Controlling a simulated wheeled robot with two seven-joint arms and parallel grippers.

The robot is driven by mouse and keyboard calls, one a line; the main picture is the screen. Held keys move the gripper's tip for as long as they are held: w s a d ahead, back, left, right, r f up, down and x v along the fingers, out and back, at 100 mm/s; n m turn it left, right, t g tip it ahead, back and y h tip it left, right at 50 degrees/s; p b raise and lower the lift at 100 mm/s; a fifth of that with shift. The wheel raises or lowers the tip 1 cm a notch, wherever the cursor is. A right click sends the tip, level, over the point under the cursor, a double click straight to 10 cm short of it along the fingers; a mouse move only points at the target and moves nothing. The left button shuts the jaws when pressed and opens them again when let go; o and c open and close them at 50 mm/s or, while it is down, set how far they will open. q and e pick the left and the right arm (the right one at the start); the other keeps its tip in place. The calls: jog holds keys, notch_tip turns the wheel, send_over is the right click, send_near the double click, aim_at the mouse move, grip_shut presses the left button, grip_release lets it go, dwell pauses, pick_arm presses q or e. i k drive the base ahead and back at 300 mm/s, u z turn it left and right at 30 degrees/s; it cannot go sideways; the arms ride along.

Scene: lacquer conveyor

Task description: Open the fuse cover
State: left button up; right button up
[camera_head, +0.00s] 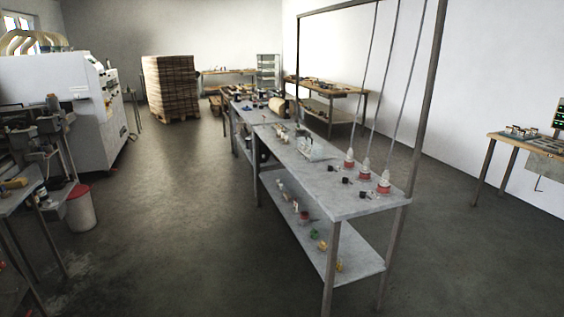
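I cannot pick out a fuse cover in the head view. A dark panel with small green lights (558,113) shows at the right edge, cut off by the frame. A pale box-like part (545,163) hangs at the front of the table below it; I cannot tell what it is. Neither of my grippers is in view.
A long grey metal table (350,207) with a lower shelf (358,265) stands centre-right, carrying small parts and red-and-white items (384,183). A wooden table (507,139) stands at right. A large white machine (85,95) and bin (81,210) stand left. The middle floor is clear.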

aim_at(317, 146)
jog(key=u, duration=0.05)
jog(key=i, duration=2)
jog(key=u, duration=0.2)
jog(key=i, duration=1.85)
jog(key=u, duration=0.15)
